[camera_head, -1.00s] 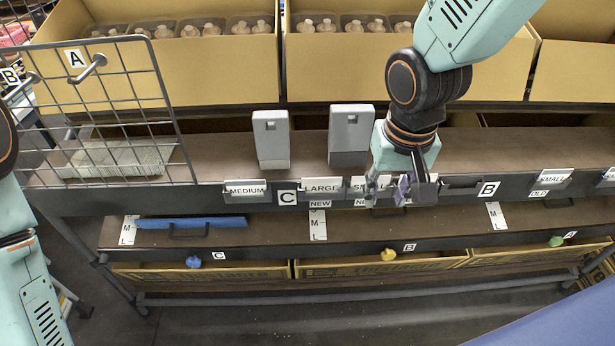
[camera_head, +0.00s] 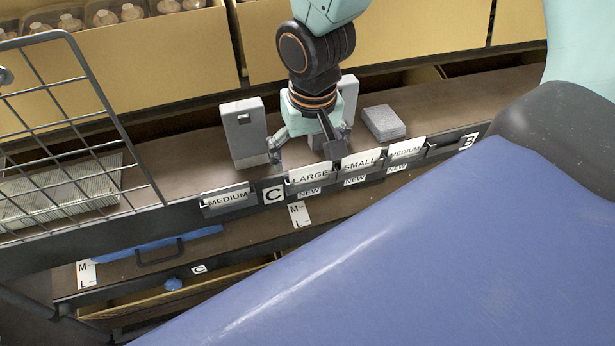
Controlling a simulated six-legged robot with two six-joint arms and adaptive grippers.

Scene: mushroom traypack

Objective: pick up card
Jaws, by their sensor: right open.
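White size cards stand in dark holders along the shelf's front edge. From left to right they read MEDIUM (camera_head: 228,199), LARGE (camera_head: 310,174), SMALL (camera_head: 361,160) and MEDIUM (camera_head: 406,148). My right gripper (camera_head: 310,146) comes down from the top of the view. It is open and empty, with its fingers spread just behind and above the LARGE card. I cannot tell whether a finger touches the card or its holder. My left gripper is not in view.
A grey box-shaped dispenser (camera_head: 245,131) stands just left of my right gripper; another (camera_head: 348,92) is partly hidden behind it. A grey stack (camera_head: 383,122) lies to the right. A wire rack (camera_head: 140,160) stands left. A large blue surface (camera_head: 400,260) covers the lower right.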

